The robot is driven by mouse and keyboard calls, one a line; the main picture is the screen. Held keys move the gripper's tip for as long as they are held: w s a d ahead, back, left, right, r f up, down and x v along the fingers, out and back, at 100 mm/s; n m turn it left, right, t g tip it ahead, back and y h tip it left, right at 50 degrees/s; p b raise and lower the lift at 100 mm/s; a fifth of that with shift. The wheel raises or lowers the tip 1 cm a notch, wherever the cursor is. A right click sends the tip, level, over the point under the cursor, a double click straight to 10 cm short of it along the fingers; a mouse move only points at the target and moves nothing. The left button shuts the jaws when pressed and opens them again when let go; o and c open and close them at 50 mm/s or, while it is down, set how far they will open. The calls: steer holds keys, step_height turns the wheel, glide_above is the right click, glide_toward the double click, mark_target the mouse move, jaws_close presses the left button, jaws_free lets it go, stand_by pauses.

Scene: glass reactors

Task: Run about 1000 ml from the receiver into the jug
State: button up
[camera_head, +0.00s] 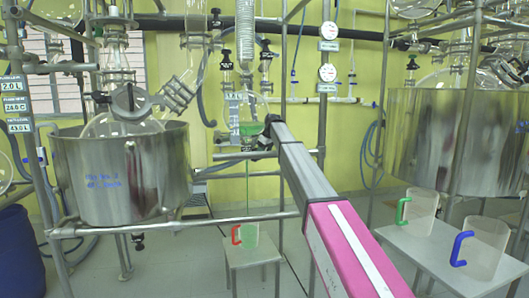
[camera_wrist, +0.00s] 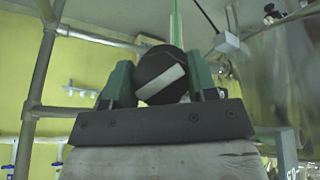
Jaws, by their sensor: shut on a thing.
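The glass receiver (camera_head: 249,112) hangs in the middle of the head view with green liquid in its lower part. A thin green stream (camera_head: 247,185) runs down from below it into the jug with the red handle (camera_head: 249,236), which holds some green liquid. How much is in it cannot be read. In the wrist view my gripper (camera_wrist: 160,75) is shut on a round black valve knob (camera_wrist: 158,68) with a white bar, tilted slightly. The green stream also shows behind the knob in that view. In the head view my arm covers part of the valve area.
The jug stands on a small white stool (camera_head: 252,256). Jugs with a green handle (camera_head: 419,214) and a blue handle (camera_head: 483,249) stand on a white table (camera_head: 424,249) at right. Steel vessels (camera_head: 120,180) and (camera_head: 455,145) flank the arm. A frame rail (camera_head: 180,224) crosses in front at left.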

steer(key=m+g+y, duration=0.2)
steer(key=m, duration=0.1)
steer(key=shift+w, duration=0.1)
steer(key=m+g+y, duration=0.1)
steer(key=m+y, duration=0.1)
steer(key=m, duration=0.1)
steer(key=shift+g+y, duration=0.3)
steer(key=shift+m, duration=0.4)
stand_by(0.4)
steer(key=o, duration=0.9)
steer(key=v, duration=1.1)
steer(key=shift+f, duration=0.1)
